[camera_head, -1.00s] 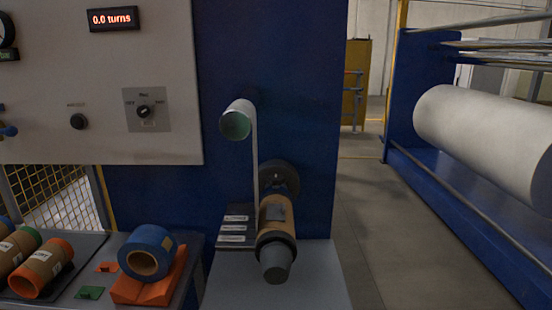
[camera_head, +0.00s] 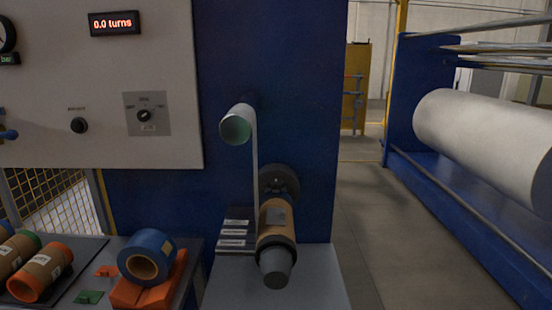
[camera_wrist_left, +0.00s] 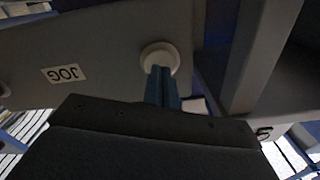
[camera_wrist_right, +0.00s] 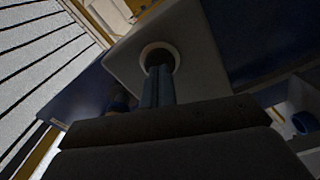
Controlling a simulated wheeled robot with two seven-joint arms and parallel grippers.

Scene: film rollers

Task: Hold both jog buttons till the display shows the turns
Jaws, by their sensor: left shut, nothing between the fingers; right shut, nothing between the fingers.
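The display (camera_head: 115,23) at the top left of the head view reads "0.0 turns" in red. In the left wrist view a pale round jog button (camera_wrist_left: 160,57) sits on a grey panel beside a "JOG" label (camera_wrist_left: 63,73). My left gripper (camera_wrist_left: 161,72) is shut and empty, its fingertips at that button, seemingly touching it. In the right wrist view a second round button with a pale ring (camera_wrist_right: 159,54) sits on a grey box. My right gripper (camera_wrist_right: 158,70) is shut and empty with its tips at that button; they hide part of it. Neither gripper shows in the head view.
A brown core (camera_head: 277,222) sits on the spindle, with a pale strip running up to a roller (camera_head: 237,126). A blue roll (camera_head: 147,255) rests on an orange stand (camera_head: 150,292). Several cores lie at the lower left. A large white roll (camera_head: 485,140) stands at the right.

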